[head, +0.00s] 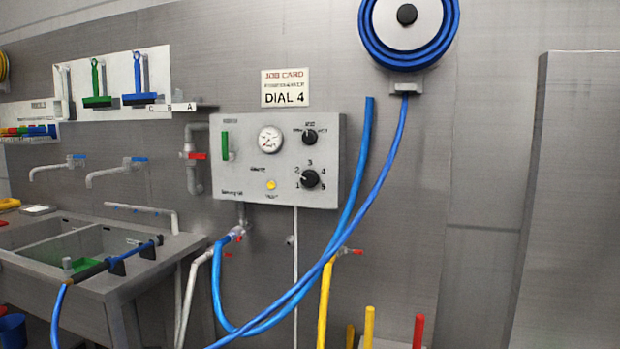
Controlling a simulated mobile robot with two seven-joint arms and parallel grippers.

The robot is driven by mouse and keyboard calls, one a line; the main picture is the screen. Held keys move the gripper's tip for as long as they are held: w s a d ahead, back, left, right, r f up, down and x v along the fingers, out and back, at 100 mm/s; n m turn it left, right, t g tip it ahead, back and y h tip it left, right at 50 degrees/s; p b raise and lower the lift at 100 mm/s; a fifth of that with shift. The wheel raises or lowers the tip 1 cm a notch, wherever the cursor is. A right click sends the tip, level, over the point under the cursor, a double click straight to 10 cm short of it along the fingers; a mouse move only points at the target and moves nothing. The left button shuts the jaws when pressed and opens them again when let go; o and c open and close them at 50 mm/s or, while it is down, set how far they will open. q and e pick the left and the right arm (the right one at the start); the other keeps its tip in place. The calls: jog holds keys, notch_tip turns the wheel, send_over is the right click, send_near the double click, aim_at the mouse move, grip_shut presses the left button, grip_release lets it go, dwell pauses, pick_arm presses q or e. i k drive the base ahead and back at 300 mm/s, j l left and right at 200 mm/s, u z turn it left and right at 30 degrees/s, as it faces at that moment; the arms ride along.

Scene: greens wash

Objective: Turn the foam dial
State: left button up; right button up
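The foam dial (310,179) is a black round knob at the lower right of a grey control panel (262,190) on the wall. Numbers 1 to 5 are printed around it. Its pointer is too small to read surely. A second black knob (310,137) sits above it, beside a round pressure gauge (270,139). A job card (285,88) above the panel reads "DIAL 4". Neither of my grippers shows in the head view.
A blue hose (375,205) hangs from a wall reel (407,30) and loops past the panel's right side. A sink (90,250) with a spray lance (100,266) stands at left. Red-handled valves (237,233) sit below the panel. Upright coloured handles (369,325) stand at the bottom.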

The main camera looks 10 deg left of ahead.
aim_at(309, 178)
jog(key=i+j+z, duration=0.15)
jog(key=i, duration=1)
jog(key=i+z, duration=0.1)
jog(key=z, duration=0.2)
